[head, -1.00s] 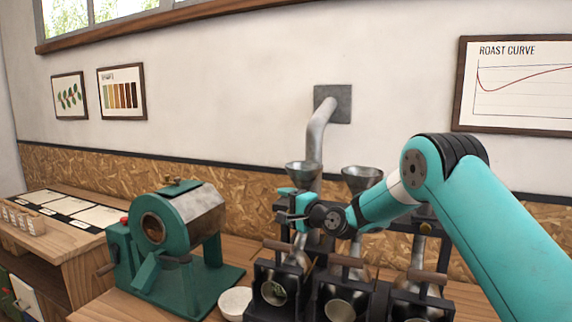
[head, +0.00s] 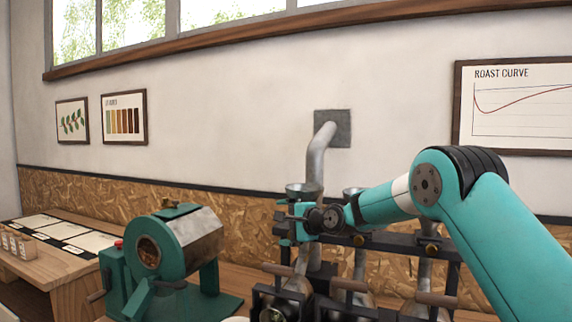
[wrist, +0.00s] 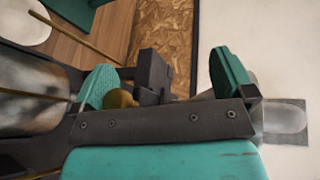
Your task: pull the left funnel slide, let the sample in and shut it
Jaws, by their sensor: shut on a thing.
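The left funnel (head: 303,190) is a grey metal cone at the top of the black rack, in front of the wall pipe. My gripper (head: 293,222) is just below it, at the left end of the rack. The left roaster drum (head: 297,285) is below. The sample inside the funnel cannot be seen.
The middle funnel (head: 353,191) is partly behind my arm. Brass knobs of the middle slide (head: 358,240) and right slide (head: 431,250) show on the rack. A green roaster (head: 170,255) stands to the left. A pale bowl (wrist: 25,22) is near the drums.

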